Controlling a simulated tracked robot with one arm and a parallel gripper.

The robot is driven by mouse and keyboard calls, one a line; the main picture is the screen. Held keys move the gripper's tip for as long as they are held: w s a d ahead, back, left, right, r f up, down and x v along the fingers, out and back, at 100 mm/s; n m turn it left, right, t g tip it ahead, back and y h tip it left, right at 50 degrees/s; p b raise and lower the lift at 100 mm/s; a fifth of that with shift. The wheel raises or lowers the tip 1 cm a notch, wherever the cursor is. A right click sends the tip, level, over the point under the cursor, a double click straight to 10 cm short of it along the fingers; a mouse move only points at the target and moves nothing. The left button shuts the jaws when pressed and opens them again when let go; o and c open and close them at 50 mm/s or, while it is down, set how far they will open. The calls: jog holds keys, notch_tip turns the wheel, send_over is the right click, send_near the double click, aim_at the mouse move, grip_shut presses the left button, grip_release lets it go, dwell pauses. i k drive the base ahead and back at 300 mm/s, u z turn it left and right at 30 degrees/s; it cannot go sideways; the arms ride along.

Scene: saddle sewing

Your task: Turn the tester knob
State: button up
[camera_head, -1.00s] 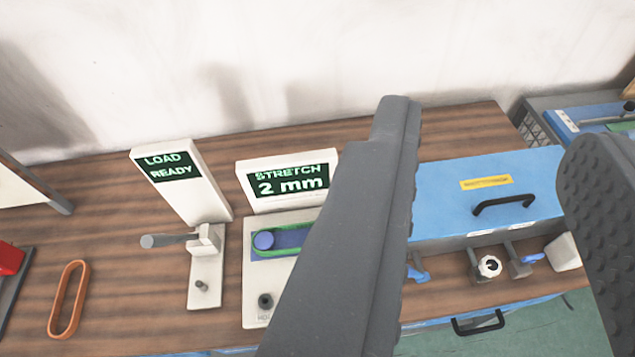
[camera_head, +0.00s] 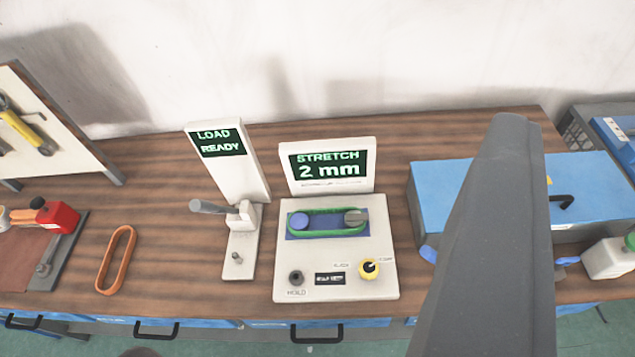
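The tester (camera_head: 285,255) is a white box on the wooden bench, with an upright display (camera_head: 331,170) reading "STRETCH 2 mm". A green belt (camera_head: 328,234) loops around a blue pulley and a grey one on its top. A dark round HOLD button (camera_head: 296,278) is at the front left. My gripper (camera_head: 490,240) shows only one grey finger, right of the tester and apart from the knob. The other finger is outside the picture. No object shows held.
A white stand (camera_head: 228,165) reading "LOAD READY", with a grey lever, is left of the tester. An orange ring (camera_head: 116,260) lies farther left. A blue box (camera_head: 430,190) is partly behind my finger. A white bottle (camera_head: 608,258) is at right.

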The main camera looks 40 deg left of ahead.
aim_at(368, 269)
jog(key=k, duration=1.5)
jog(key=u, duration=0.45)
jog(key=i, duration=1)
jog(key=z, duration=0.05)
